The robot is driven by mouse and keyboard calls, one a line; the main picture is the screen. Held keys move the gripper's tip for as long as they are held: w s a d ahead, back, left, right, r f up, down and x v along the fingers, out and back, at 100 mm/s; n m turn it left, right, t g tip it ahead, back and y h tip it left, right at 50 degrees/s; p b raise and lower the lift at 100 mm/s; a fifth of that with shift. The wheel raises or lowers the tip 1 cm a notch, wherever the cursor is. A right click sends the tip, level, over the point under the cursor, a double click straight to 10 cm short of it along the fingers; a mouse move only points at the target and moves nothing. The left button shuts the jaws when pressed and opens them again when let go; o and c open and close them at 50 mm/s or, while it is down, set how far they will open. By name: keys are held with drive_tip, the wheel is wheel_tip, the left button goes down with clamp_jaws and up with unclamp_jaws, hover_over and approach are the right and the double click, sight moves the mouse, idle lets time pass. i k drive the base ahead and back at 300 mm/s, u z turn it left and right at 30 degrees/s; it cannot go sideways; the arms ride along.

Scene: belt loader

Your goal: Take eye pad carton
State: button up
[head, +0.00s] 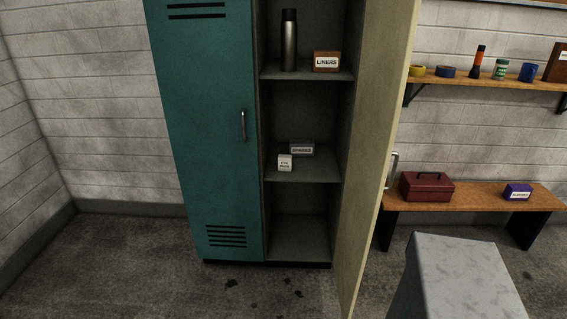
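The eye pad carton (285,162) is a small white box with dark lettering that seems to read "EYE PADS". It stands near the front edge of the middle shelf (314,174) in the open right half of a teal locker (204,120). A grey box (302,148), its label hard to read, sits just behind it and to its right. My gripper is not in view.
The locker's right door (380,140) stands open towards me. The upper shelf holds a steel flask (289,42) and a brown LINERS box (327,61). At right are a bench (470,196) with a red toolbox (426,188) and a grey block (455,280). Floor before the locker is clear.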

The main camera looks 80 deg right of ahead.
sight(285, 161)
drive_tip(key=z, duration=0.45)
drive_tip(key=i, duration=0.65)
drive_tip(key=z, duration=0.65)
drive_tip(key=i, duration=0.4)
drive_tip(key=z, duration=0.3)
